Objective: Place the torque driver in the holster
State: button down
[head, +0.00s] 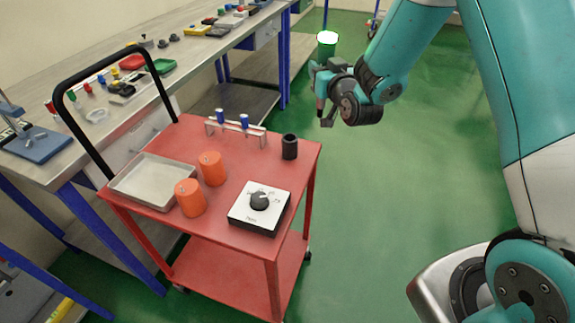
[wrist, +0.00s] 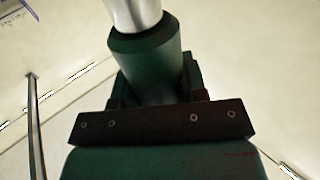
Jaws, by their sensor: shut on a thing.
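My gripper (head: 322,78) is raised in the air beyond the cart's right side, apart from everything on it. In the wrist view the jaws (wrist: 155,100) are shut on the torque driver (wrist: 147,58), a dark green handle with a silver shaft leaving the top of the picture. Its lower end is hidden by the gripper. The likely holster is the upright black open cup (head: 290,148) near the cart's far right corner, below and left of my gripper.
The red cart (head: 240,163) carries a metal tray (head: 150,180), two orange cylinders (head: 212,168), a white dial box (head: 262,208) and a rack (head: 250,136) with blue-topped items. A cluttered workbench (head: 200,48) stands behind. Green floor right of the cart is clear.

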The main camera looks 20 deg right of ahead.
jog(key=w+a+r+n+y+b, duration=0.25)
jog(key=a+r+y+b, duration=0.45)
jog(key=b, duration=0.9)
notch_tip(320, 180, down, 21)
jog(key=a+h+b, duration=0.1)
jog(key=h+b, duration=0.1)
jog(key=shift+s+r+n+g, duration=0.15)
jog(key=shift+n+g, duration=0.15)
jog(key=shift+n, duration=0.05)
jog(key=shift+b, duration=0.4)
jog(key=c, duration=0.7)
grip_release()
jog(key=shift+f, duration=0.25)
jog(key=shift+o, duration=0.3)
